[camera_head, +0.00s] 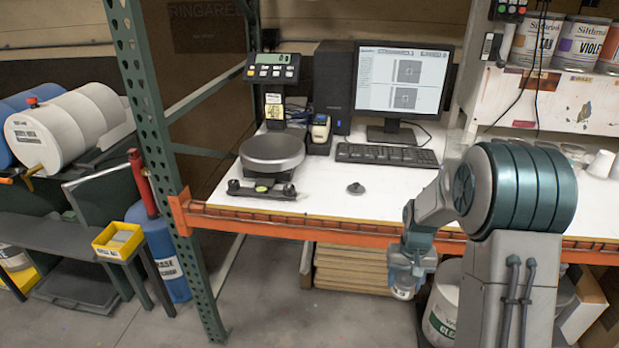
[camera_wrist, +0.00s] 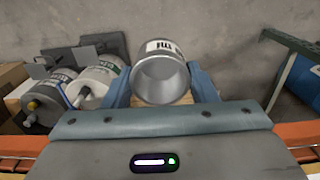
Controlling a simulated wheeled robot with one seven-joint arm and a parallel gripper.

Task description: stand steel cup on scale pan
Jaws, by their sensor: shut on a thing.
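The steel cup (camera_wrist: 160,80) is between the two blue fingers of my gripper (camera_wrist: 161,72) in the wrist view, its open mouth facing the camera and a printed label on its side. The gripper is shut on it. In the head view my gripper (camera_head: 408,272) hangs in front of the bench's front edge, below the top, with the cup (camera_head: 402,293) partly showing at its lower end. The scale pan (camera_head: 272,150) is a round dark grey disc on the scale at the bench's left; it looks empty. The scale display (camera_head: 272,72) stands behind it.
A keyboard (camera_head: 386,154), monitor (camera_head: 405,80) and small device (camera_head: 319,134) stand behind. A green rack post (camera_head: 160,130) rises left of the scale. An orange beam (camera_head: 330,229) edges the bench.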

